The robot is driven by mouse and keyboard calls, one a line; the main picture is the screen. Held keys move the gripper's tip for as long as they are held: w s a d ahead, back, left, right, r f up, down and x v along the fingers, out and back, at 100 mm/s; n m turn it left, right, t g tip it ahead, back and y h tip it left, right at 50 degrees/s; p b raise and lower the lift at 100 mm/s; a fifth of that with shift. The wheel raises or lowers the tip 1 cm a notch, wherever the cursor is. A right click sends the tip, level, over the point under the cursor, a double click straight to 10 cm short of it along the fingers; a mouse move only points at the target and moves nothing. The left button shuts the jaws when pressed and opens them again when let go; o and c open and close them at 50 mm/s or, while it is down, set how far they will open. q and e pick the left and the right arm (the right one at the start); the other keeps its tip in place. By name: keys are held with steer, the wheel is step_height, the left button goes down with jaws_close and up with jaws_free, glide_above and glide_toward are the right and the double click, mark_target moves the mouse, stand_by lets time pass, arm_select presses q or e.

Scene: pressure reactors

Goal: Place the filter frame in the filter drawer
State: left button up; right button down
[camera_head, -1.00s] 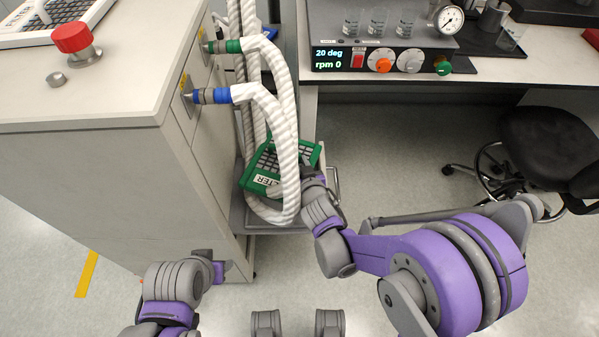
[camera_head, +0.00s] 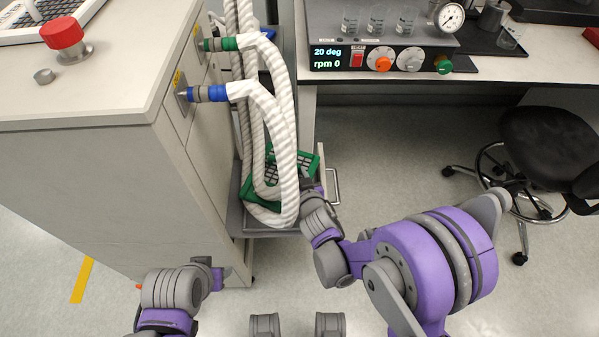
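The green filter frame (camera_head: 308,161), with a grid inside, is at the pulled-out grey filter drawer (camera_head: 236,214) on the right side of the cabinet. White hoses hang in front and hide much of the frame, so I cannot tell whether it rests flat on the drawer floor. My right gripper (camera_head: 303,184) is at the frame's right edge and appears shut on it; its fingertips are partly hidden. My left gripper (camera_head: 220,274) is low at the left, in front of the cabinet and away from the frame; its finger opening does not show clearly.
Thick white hoses (camera_head: 284,130) hang from the cabinet (camera_head: 90,190) over the drawer. A drawer handle (camera_head: 334,187) shows right of my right gripper. A bench with a stirrer unit (camera_head: 380,60) is behind. A black chair (camera_head: 548,150) stands right. The floor between is free.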

steer(key=c, duration=0.8)
jaws_free()
steer(key=shift+r, duration=0.1)
steer(key=shift+r, duration=0.15)
steer(key=shift+s+d+r+p, duration=0.1)
steer(key=shift+s+r+p, duration=0.45)
steer(key=shift+r, duration=0.2)
steer(key=p+v, duration=0.1)
steer(key=v, duration=0.9)
steer(key=shift+s+r+p, duration=0.1)
steer(key=shift+s+p, duration=0.2)
steer(key=shift+s, duration=0.05)
steer(key=shift+d, duration=0.1)
